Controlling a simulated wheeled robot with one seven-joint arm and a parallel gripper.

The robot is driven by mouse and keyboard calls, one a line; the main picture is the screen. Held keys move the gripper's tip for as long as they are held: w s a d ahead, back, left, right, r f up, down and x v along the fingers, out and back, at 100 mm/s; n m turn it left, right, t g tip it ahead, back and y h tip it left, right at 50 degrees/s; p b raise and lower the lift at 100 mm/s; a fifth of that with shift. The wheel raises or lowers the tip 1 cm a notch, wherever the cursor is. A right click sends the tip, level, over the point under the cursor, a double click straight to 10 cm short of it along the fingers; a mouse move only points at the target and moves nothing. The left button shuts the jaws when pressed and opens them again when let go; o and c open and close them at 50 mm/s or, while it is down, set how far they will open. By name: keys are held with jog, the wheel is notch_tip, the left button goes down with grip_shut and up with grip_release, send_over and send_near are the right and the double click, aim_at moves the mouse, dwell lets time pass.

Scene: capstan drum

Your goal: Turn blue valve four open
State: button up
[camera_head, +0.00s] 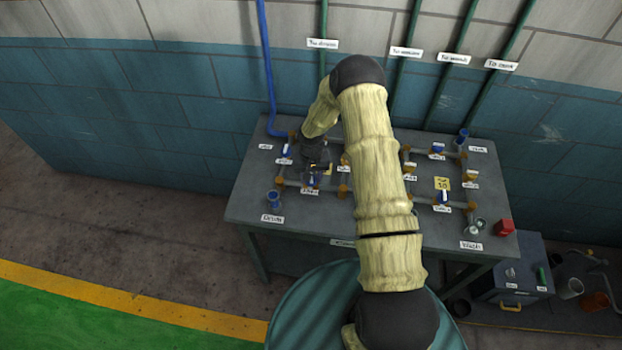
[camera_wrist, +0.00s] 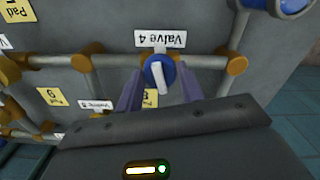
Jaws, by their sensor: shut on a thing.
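Blue valve four (camera_wrist: 160,72) is a round blue knob with a white lever, set on a grey pipe with a brass fitting, beside the label "Valve 4" (camera_wrist: 161,38). Its lever lies roughly across the pipe, slightly tilted. In the head view the valve (camera_head: 313,182) is at the front left of the bench. My gripper (camera_wrist: 160,88) has its two purple-grey fingers on either side of the valve and is shut on it. In the head view my gripper (camera_head: 317,169) points down over the valve, and my arm hides part of the pipework.
The bench (camera_head: 240,206) carries other blue valves, brass fittings and yellow pads. A blue-topped drain fitting (camera_head: 274,199) is near the left front. A tiled wall stands behind.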

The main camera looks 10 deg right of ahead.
jog(key=n+b, duration=0.2)
jog(key=n, duration=0.1)
jog(key=shift+f+n+b, duration=0.15)
jog(key=shift+n+b, duration=0.15)
jog(key=shift+b, duration=0.05)
jog(key=n+b, duration=0.2)
jog(key=n, duration=0.1)
jog(key=shift+n, duration=0.3)
jog(key=n+b, duration=0.1)
jog(key=n, duration=0.2)
jog(key=shift+n, duration=0.3)
jog(key=shift+r+n+b, duration=0.2)
jog(key=shift+n+b, duration=0.15)
jog(key=shift+n, duration=1.85)
jog(key=o, duration=1)
notch_tip(320, 180, up, 17)
jog(key=b, duration=0.3)
jog(key=shift+r+b, duration=0.2)
jog(key=shift+b, duration=0.1)
